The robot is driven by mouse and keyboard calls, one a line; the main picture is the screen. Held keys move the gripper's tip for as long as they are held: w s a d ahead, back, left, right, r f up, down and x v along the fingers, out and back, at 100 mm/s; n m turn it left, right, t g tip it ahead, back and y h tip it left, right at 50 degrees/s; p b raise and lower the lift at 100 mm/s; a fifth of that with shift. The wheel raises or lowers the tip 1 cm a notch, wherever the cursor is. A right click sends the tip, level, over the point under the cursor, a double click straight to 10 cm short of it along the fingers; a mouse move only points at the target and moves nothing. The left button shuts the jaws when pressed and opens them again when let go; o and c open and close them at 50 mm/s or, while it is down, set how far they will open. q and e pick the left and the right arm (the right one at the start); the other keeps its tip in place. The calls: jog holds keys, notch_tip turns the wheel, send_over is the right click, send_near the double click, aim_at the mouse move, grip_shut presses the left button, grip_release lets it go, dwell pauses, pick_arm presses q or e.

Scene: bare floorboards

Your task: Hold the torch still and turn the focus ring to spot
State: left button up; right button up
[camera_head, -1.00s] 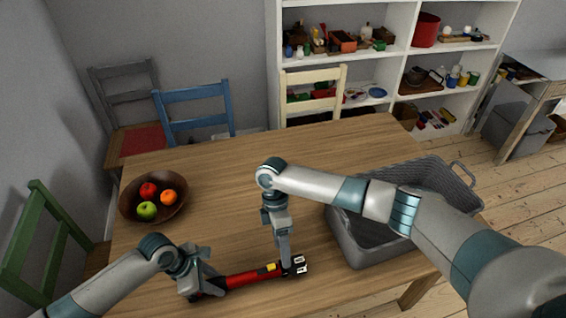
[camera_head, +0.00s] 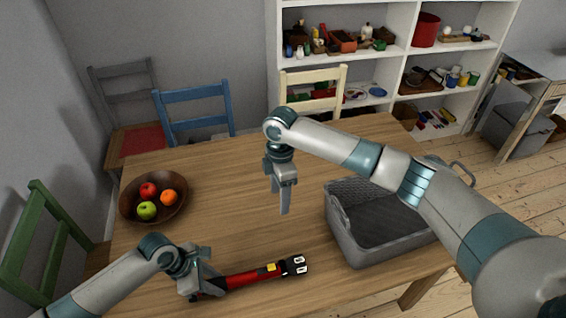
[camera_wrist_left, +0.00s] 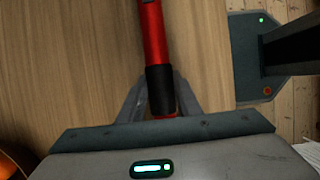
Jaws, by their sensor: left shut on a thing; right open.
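The torch (camera_head: 247,276) lies on the wooden table near its front edge. It has a red body, a yellow patch and a dark head (camera_head: 296,265) at its right end, where the focus ring's setting is too small to read. My left gripper (camera_head: 196,290) is shut on the torch near its left end. The left wrist view shows the red and black torch body (camera_wrist_left: 153,35) between the fingers (camera_wrist_left: 161,95). My right gripper (camera_head: 285,208) is open and empty, pointing down above the table behind the torch head, apart from it.
A grey basket (camera_head: 348,240) stands on the table's right side, below my right arm. A brown bowl (camera_head: 182,205) with fruit stands at the left. The table middle (camera_head: 225,180) is clear. Chairs and a white shelf (camera_head: 390,65) stand beyond the table.

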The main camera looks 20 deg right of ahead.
jog(key=w+d+r+t, duration=0.3)
jog(key=w+r, duration=0.2)
jog(key=w, duration=0.2)
jog(key=shift+w+n, duration=0.15)
jog(key=shift+n, duration=0.15)
pick_arm(q)
jog(key=o, duration=1.3)
jog(key=shift+o, duration=0.2)
jog(key=shift+a+r, duration=0.1)
jog(key=v, duration=1.1)
jog(key=shift+r, duration=0.3)
jog(key=shift+a, duration=0.15)
pick_arm(e)
jog(key=shift+f, duration=0.1)
